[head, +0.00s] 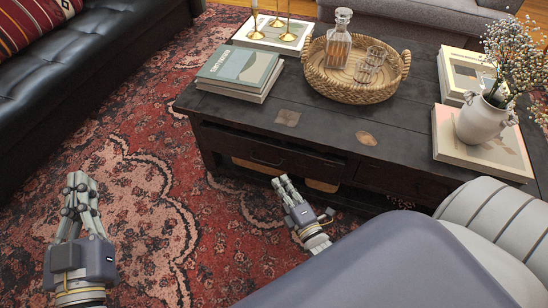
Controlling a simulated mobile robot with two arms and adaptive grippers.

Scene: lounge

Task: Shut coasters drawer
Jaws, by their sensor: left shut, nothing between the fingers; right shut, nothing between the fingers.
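The dark wooden coffee table (330,125) has two drawer fronts on its near side. The left drawer (268,157), with a metal handle, seems to stand out a little, with a dark gap above its front. The right drawer (400,183) looks flush, though my arm partly covers it. Which drawer is for coasters cannot be read, and no coasters show. My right gripper (281,181) is shut and empty, just in front of and below the left drawer's front; contact cannot be told. My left gripper (76,181) is shut and empty over the rug, well left of the table.
On the tabletop are books (240,70), a wicker tray (352,92) with a decanter (338,40) and glasses, candlesticks (255,18), and a white vase (484,119) on a book. A black sofa (80,60) stands left. The patterned rug (150,190) between is clear.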

